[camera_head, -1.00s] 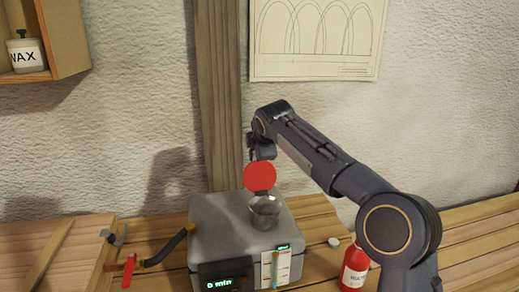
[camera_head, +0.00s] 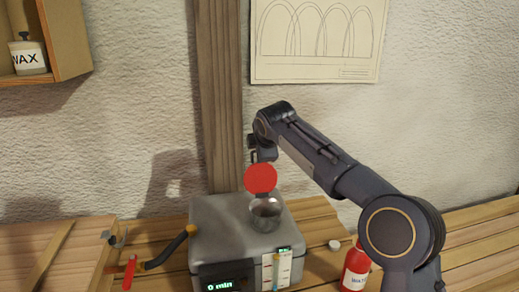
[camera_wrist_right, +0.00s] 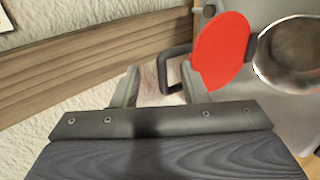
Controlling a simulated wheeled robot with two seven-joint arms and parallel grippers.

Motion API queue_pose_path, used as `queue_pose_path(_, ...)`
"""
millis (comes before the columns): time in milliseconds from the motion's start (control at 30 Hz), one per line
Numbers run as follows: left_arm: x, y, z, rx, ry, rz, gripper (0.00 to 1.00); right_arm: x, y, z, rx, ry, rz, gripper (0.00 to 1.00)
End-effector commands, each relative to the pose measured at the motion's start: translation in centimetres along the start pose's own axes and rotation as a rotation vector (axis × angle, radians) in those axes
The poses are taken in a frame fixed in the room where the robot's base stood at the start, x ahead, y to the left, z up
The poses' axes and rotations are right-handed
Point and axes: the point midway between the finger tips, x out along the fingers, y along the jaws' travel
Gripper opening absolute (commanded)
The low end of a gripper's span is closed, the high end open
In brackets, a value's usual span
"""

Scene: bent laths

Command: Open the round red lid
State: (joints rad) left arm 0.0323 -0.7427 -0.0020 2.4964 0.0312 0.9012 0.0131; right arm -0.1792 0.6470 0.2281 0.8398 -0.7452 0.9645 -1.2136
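The round red lid (camera_head: 261,179) stands up on edge at the back of the round metal opening (camera_head: 265,212) on top of the grey box (camera_head: 225,222). The opening is uncovered. In the right wrist view the lid (camera_wrist_right: 222,50) stands beside the opening (camera_wrist_right: 292,52), with a dark loop handle (camera_wrist_right: 163,70) on its far side. My right gripper (camera_head: 262,155) is just above and behind the lid. In the wrist view its two fingers (camera_wrist_right: 161,88) are apart, with part of the handle seen between them; contact cannot be told. My left gripper is not in view.
A black hose or handle (camera_head: 170,250) and a red lever (camera_head: 129,272) are left of the box. A red bottle (camera_head: 355,270) and a small white cap (camera_head: 335,245) are to its right. A wooden post (camera_head: 217,95) and wall stand close behind.

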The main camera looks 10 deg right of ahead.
Motion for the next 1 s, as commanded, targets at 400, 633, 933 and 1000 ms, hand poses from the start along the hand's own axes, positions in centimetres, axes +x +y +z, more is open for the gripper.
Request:
queue_pose_path(400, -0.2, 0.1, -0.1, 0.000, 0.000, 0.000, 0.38, -4.8, -0.2, -0.1, -0.002, 0.000, -0.007, 0.47)
queue_pose_path(633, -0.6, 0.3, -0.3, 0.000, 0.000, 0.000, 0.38, -7.6, -0.1, -0.1, -0.001, 0.000, -0.004, 0.47)
queue_pose_path(933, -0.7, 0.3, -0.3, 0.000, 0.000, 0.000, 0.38, -8.6, -0.2, 0.0, -0.001, -0.001, -0.005, 0.47)
queue_pose_path(1000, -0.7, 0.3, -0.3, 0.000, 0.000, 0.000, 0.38, -8.6, -0.2, 0.0, -0.001, -0.001, -0.005, 0.47)
